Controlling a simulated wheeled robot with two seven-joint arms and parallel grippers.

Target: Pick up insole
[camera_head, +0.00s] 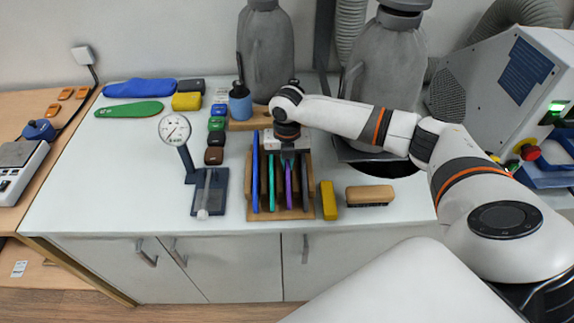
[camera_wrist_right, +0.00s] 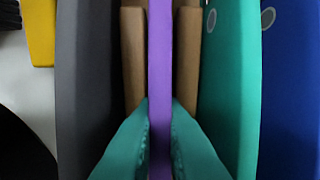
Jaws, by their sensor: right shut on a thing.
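A wooden rack (camera_head: 283,214) on the white worktop holds several insoles standing on edge. A purple insole (camera_head: 289,187) stands in the rack, with a teal insole (camera_head: 271,187) and a blue insole (camera_head: 255,172) to its left. A dark grey insole (camera_head: 305,180) stands to its right. My right gripper (camera_head: 288,158) reaches down over the rack. In the right wrist view its teal fingers (camera_wrist_right: 160,125) press on both sides of the purple insole (camera_wrist_right: 160,60). The insole is still between the wooden dividers. My left gripper is not in view.
A yellow block (camera_head: 329,200) and a wooden brush (camera_head: 370,195) lie right of the rack. A dial gauge stand (camera_head: 174,130) stands to the left. Blue (camera_head: 138,88) and green (camera_head: 128,109) insoles lie flat at the back left. Grey machines stand behind.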

